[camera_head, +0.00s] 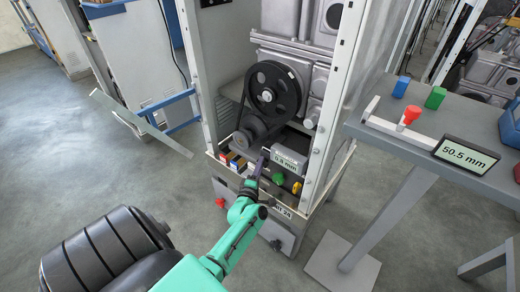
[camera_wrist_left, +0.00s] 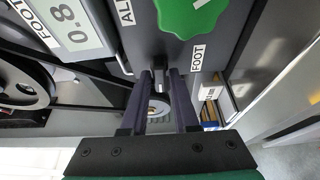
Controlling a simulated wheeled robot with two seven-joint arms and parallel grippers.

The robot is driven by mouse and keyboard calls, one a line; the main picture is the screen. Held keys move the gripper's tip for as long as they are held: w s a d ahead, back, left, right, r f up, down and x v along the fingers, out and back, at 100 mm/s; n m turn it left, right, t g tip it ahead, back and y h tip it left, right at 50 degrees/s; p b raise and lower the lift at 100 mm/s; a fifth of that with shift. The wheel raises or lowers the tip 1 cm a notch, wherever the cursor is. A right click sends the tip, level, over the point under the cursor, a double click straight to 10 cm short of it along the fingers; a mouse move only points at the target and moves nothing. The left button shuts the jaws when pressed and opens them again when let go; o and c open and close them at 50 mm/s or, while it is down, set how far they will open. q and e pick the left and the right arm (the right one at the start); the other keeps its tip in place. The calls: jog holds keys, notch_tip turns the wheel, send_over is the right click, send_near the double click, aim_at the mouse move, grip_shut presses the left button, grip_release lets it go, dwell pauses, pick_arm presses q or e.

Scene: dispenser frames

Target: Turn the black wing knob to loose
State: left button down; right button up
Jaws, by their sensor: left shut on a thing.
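The black wing knob (camera_wrist_left: 159,78) shows in the left wrist view as a small dark upright piece between my fingertips, on the dark panel by a "FOOT" label. My left gripper (camera_wrist_left: 160,82) is shut on it, one purple finger on each side. In the head view my left gripper (camera_head: 259,170) reaches into the low front of the machine frame, and the knob is hidden there behind the fingers. A large green knob (camera_wrist_left: 190,14) sits just beyond it in the wrist view; it also shows in the head view (camera_head: 278,178). My right gripper is not in view.
A small display (camera_head: 289,160) reading about 0.8 or 0.9 mm sits above the knobs. A black belt pulley (camera_head: 273,90) is above left. The frame's white posts (camera_head: 334,100) flank the opening. A grey table (camera_head: 450,115) with a "50.5 mm" display (camera_head: 466,153) stands right.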

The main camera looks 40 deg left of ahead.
pick_arm(q)
jog(key=shift+f, duration=0.1)
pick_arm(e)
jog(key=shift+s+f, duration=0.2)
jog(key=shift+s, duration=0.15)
pick_arm(q)
jog(key=c, duration=0.8)
grip_release()
jog(key=shift+s+d, duration=0.1)
jog(key=shift+s, duration=0.05)
jog(key=p+v, duration=0.2)
jog(key=v, duration=1.2)
jog(key=shift+s, duration=0.15)
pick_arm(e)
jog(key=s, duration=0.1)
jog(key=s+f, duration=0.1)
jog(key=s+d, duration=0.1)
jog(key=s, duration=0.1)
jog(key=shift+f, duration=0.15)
